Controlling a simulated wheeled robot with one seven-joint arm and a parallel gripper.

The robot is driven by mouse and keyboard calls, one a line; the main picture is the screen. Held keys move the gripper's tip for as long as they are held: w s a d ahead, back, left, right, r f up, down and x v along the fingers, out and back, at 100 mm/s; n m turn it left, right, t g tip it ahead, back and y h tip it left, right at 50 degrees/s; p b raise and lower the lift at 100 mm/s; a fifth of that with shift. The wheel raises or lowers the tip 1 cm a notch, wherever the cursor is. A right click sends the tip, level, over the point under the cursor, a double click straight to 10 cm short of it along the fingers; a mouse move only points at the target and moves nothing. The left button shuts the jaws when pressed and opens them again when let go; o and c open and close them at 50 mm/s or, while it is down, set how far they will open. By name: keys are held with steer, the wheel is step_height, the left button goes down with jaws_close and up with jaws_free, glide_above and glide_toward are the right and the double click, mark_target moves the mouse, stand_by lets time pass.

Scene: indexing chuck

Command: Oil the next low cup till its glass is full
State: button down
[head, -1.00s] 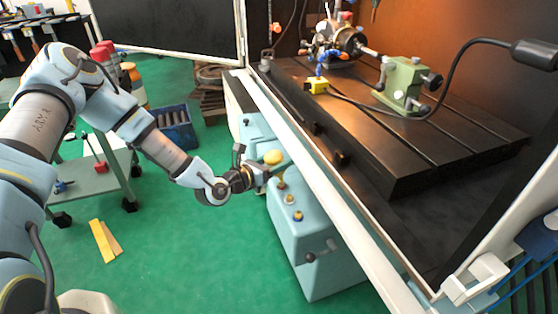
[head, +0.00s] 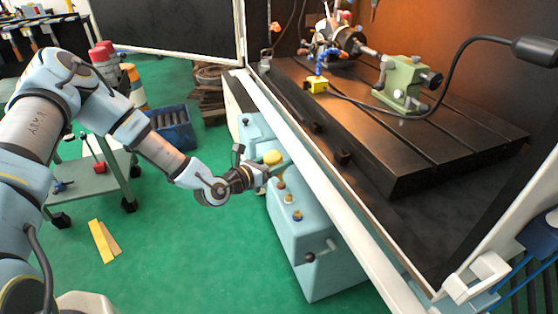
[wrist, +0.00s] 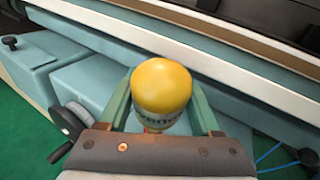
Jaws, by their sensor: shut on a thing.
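The can's yellow top (head: 272,157) also shows in the head view. Small brass-coloured cups sit in a row on the cabinet top: one (head: 281,183) close below the gripper, one (head: 288,198) in the middle and one (head: 298,215) nearer. Their glasses are too small to read. The can's lower end is hidden.
The light blue cabinet (head: 310,250) has a dark crank handle (head: 320,250) on its front. The pale machine frame edge (head: 335,205) runs close to the right of the gripper. A slotted table (head: 440,150) lies beyond it. Green floor (head: 190,250) is open at the left.

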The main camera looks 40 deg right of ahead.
mark_target(265, 157)
steer(key=shift+f, duration=0.2)
stand_by(0.3)
steer(key=shift+r+p, duration=0.3)
steer(key=shift+r, duration=0.45)
steer(key=shift+w+a+r, duration=0.3)
steer(key=shift+a, duration=0.35)
steer(key=shift+w+a+r, duration=0.25)
steer(key=shift+a+r, duration=0.05)
steer(key=shift+a, duration=0.35)
steer(key=w+a+r+p, duration=0.1)
steer(key=w+a+r, duration=0.1)
steer(key=a, duration=0.3)
steer(key=shift+a, duration=0.4)
steer(key=shift+f, duration=0.1)
